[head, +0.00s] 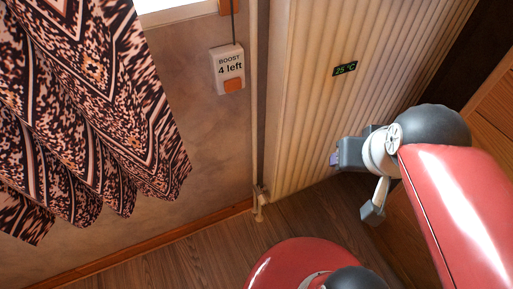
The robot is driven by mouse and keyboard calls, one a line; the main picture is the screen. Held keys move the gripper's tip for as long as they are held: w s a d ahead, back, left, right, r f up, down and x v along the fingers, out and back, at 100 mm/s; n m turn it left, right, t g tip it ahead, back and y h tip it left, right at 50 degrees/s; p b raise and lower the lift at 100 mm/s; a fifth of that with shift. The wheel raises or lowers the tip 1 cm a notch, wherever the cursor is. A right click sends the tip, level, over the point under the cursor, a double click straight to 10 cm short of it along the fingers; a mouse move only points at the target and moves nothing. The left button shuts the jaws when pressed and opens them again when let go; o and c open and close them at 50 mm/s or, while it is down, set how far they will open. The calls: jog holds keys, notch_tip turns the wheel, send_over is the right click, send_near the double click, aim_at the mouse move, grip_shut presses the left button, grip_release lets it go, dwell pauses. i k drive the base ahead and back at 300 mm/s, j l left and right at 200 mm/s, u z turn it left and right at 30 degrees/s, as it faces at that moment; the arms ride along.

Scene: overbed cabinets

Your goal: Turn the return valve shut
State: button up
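A small pale valve (260,196) sits at the lower left corner of the radiator (318,110), just above the floor, where a thin pale pipe comes down. Its details are too small to tell how far it is turned. My gripper (336,159) is at the right, in front of the radiator's lower part, up and to the right of the valve in the picture and apart from it.
A white box reading "BOOST 4 left" with an orange button (233,85) is on the wall. A patterned curtain (95,110) hangs at left. The radiator shows a "25 °C" display (345,69). Wooden floor (190,252) is clear near the valve; wooden furniture (492,105) stands at right.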

aim_at(262, 198)
jog(key=k+j+u, duration=0.1)
jog(key=j+u, duration=0.75)
jog(key=j, duration=0.3)
